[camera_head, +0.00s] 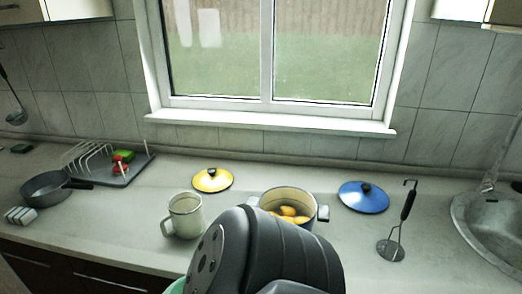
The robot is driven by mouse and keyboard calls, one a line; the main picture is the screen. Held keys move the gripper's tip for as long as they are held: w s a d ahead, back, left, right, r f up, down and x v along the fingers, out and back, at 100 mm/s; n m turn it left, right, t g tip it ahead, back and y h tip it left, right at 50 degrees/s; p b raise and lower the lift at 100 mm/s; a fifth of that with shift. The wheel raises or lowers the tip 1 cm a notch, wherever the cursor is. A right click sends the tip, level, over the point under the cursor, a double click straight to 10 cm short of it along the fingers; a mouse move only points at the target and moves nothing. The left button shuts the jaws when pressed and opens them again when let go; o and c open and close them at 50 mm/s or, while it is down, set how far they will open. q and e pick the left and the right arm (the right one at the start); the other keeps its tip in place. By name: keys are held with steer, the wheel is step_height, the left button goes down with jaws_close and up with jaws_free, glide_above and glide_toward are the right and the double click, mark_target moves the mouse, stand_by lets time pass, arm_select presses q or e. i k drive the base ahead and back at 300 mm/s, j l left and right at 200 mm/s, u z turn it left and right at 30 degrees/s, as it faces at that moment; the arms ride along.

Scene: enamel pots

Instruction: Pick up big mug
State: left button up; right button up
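A big mug (184,216), pale cream enamel with a handle on its left side, stands upright on the counter, left of the middle. A dark, rounded link of one of my arms rises from the bottom edge just right of the mug, and its outline comes close to the mug's lower right side. I cannot tell whether they touch. No gripper fingers show in this view, so I cannot see a grip on the mug.
A pot (287,204) with yellow contents stands behind my arm. A yellow lid (212,180), a blue lid (363,197) and a masher (400,225) lie or stand nearby. A pan (47,187) and dish rack (135,169) are left, a sink (490,222) right. A green edge (175,287) shows at the bottom.

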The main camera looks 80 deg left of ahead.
mark_target(185, 209)
steer(key=u, duration=3.35)
